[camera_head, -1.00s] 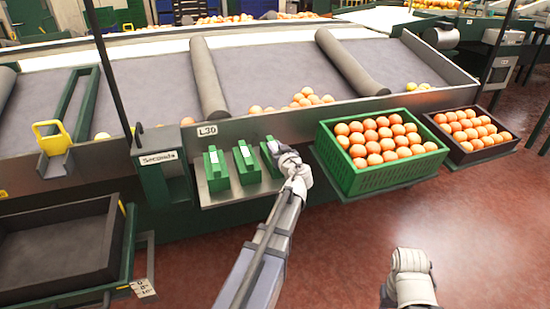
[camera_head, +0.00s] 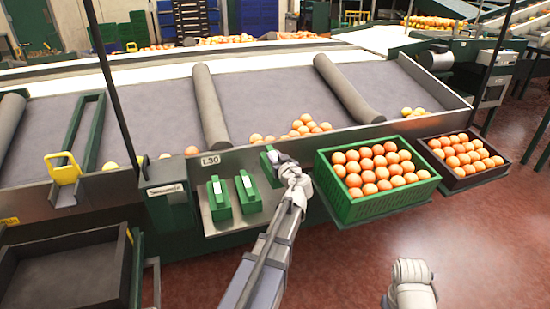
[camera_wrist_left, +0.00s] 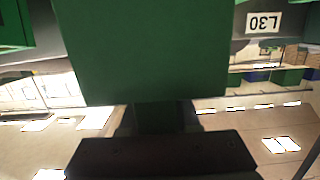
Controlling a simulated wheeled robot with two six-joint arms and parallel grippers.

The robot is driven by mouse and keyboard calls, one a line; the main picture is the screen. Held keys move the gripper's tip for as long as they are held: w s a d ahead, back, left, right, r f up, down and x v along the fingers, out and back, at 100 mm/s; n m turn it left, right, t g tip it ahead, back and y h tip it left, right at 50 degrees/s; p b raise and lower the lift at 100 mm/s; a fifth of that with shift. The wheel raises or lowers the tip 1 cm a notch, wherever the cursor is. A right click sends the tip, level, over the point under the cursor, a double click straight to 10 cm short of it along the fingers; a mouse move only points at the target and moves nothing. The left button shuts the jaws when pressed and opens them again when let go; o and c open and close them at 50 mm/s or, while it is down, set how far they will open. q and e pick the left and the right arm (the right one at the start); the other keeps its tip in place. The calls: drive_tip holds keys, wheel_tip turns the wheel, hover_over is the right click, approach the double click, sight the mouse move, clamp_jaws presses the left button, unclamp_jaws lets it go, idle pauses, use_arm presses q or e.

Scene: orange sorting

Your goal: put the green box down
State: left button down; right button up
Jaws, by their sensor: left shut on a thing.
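The green box (camera_head: 267,163) is held by my left gripper (camera_head: 278,165), which is shut on it. In the head view the box is partly hidden behind the gripper and appears raised above the right part of a metal shelf (camera_head: 243,221). In the left wrist view the box (camera_wrist_left: 140,50) fills the upper middle, close to the camera. Two similar green boxes, each with a pale strip on top, stand on the shelf to its left: one (camera_head: 214,209) and another (camera_head: 243,203). My right gripper (camera_head: 411,272) is low at the right, away from the boxes; its jaws cannot be made out.
A green crate of oranges (camera_head: 370,206) stands just right of my left gripper, with a dark crate of oranges (camera_head: 485,179) beyond it. The sorting table's metal front (camera_head: 330,133), marked L30, rises behind the shelf. An empty dark tray (camera_head: 65,275) is at lower left.

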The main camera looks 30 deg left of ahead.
wheel_tip(320, 180, up, 20)
drive_tip(key=p, duration=1.9)
drive_tip(key=shift+s+f, duration=0.1)
drive_tip(key=shift+f, duration=0.1)
